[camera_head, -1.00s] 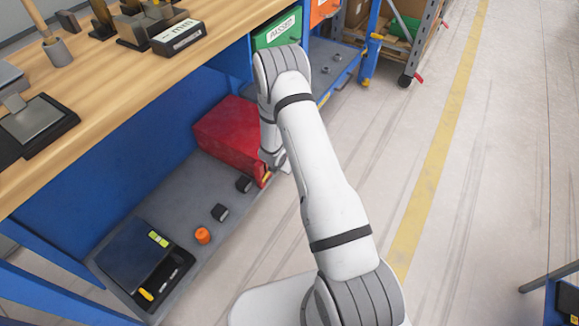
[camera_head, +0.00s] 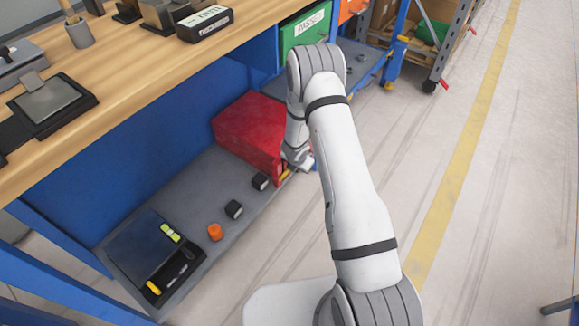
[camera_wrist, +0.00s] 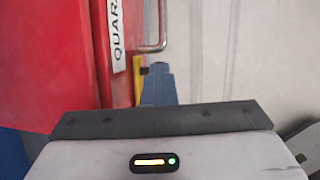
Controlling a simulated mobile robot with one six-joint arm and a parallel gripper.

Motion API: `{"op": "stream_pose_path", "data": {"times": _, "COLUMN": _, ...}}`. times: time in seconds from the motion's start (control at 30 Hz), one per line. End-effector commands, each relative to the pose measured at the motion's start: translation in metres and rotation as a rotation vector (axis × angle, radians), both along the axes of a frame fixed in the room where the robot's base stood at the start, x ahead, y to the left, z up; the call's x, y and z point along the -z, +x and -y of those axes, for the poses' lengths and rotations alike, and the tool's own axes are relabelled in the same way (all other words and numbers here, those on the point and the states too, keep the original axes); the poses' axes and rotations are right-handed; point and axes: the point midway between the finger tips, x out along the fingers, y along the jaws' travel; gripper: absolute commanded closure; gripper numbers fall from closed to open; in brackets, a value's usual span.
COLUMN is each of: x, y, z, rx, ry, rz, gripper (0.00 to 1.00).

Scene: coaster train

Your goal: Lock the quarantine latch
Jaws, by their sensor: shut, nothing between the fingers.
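The red quarantine box (camera_head: 245,128) sits on the lower shelf under the bench. In the wrist view its red front (camera_wrist: 50,60) carries a white label reading "QUARA" (camera_wrist: 117,35) and a metal handle (camera_wrist: 153,45). A yellow latch piece (camera_wrist: 137,78) with a small dark part shows low by the front's right edge. It also shows as a yellow spot in the head view (camera_head: 284,174). My gripper (camera_wrist: 158,75) is shut and empty, its blue-grey fingers just right of the yellow piece. Whether they touch it I cannot tell. My arm partly hides the box's right side.
The lower shelf (camera_head: 185,215) also holds dark blocks (camera_head: 234,209), an orange knob-like piece (camera_head: 215,231) and a black tray (camera_head: 178,270). A green bin marked "PASSED" (camera_head: 303,32) hangs above. The wooden bench top (camera_head: 120,85) overhangs the shelf. Floor at right is open.

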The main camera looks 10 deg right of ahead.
Motion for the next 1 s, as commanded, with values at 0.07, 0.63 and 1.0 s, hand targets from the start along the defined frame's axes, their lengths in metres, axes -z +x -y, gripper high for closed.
{"op": "stream_pose_path", "data": {"times": 0.07, "x": 0.001, "y": 0.001, "z": 0.004, "rx": 0.007, "ry": -0.005, "rz": 0.003, "gripper": 1.0}}
{"op": "stream_pose_path", "data": {"times": 0.63, "x": -0.067, "y": -0.01, "z": 0.002, "rx": 0.002, "ry": -0.002, "rz": 0.006, "gripper": 1.0}}
{"op": "stream_pose_path", "data": {"times": 1.0, "x": -0.131, "y": -0.025, "z": 0.002, "rx": 0.001, "ry": -0.002, "rz": 0.004, "gripper": 1.0}}
